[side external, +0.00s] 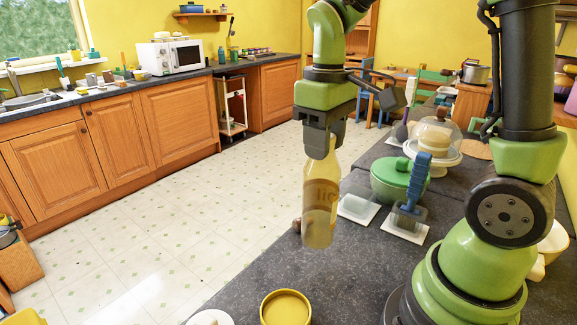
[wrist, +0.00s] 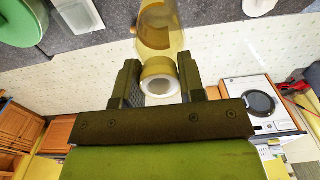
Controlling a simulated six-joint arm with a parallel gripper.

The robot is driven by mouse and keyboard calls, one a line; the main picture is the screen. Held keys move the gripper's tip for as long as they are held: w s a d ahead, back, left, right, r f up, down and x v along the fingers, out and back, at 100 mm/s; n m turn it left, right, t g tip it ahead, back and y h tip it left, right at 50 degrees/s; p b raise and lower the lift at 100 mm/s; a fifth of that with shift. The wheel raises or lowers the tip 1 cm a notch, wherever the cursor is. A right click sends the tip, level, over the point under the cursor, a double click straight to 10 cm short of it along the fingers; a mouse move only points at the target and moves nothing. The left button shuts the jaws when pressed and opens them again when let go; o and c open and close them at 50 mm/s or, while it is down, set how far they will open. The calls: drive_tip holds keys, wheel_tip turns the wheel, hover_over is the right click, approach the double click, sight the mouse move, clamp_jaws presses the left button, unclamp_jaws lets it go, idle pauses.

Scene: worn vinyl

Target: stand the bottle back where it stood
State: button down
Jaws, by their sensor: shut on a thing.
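The bottle (side external: 320,205) is pale yellow and see-through, with a label on its side. It hangs upright below my gripper (side external: 322,145), which is shut on its neck. In the side view the bottle's base appears near the counter's left edge; I cannot tell how far above the counter it is. In the wrist view the bottle (wrist: 160,45) shows its yellow neck ring and white top between the two fingers of my gripper (wrist: 160,82). The part of the neck inside the fingers is hidden in the side view.
Behind the bottle on the dark counter (side external: 255,292) stand a green lidded pot (side external: 392,182), a blue-handled tool (side external: 412,190) on a white tile, and a glass-domed cake stand (side external: 436,140). A yellow bowl (side external: 286,308) is at the front. The counter between bowl and bottle looks clear.

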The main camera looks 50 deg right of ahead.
drive_tip(key=s, duration=0.2)
drive_tip(key=d, duration=0.1)
drive_tip(key=shift+s+r, duration=0.35)
drive_tip(key=shift+s, duration=0.05)
drive_tip(key=shift+f, duration=0.1)
drive_tip(key=shift+a+f, duration=0.1)
drive_tip(key=shift+f, duration=3.4)
drive_tip(key=c, duration=0.6)
unclamp_jaws()
drive_tip(key=shift+r, duration=0.1)
